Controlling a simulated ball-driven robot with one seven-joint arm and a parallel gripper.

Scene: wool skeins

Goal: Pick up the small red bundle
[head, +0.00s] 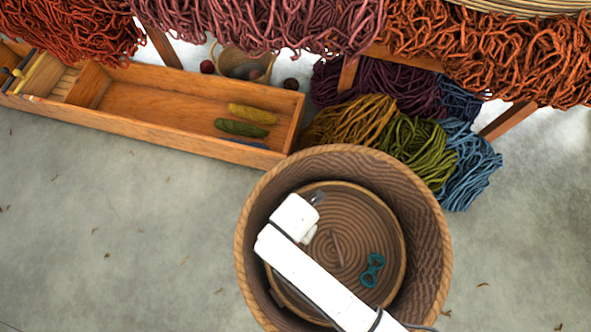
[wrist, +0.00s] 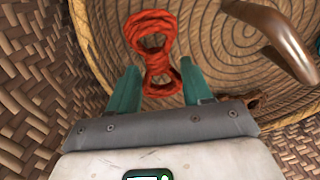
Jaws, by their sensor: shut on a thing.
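The small red bundle (wrist: 153,28) is a figure-eight of red yarn, tied in at its waist. In the wrist view it sits between the two green fingers of my gripper (wrist: 159,72), which is shut on it near its waist and lower loop. My gripper is down inside the large woven basket (head: 436,230). In the head view my white arm covers the gripper, and the red bundle does not show there.
A teal bundle (head: 372,270) lies on the basket's coiled floor, right of my arm. A curved brown handle (wrist: 285,42) rises close by, right of the gripper. The basket wall stands close on the left. A wooden crate (head: 190,97) and yarn heaps (head: 425,150) lie outside.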

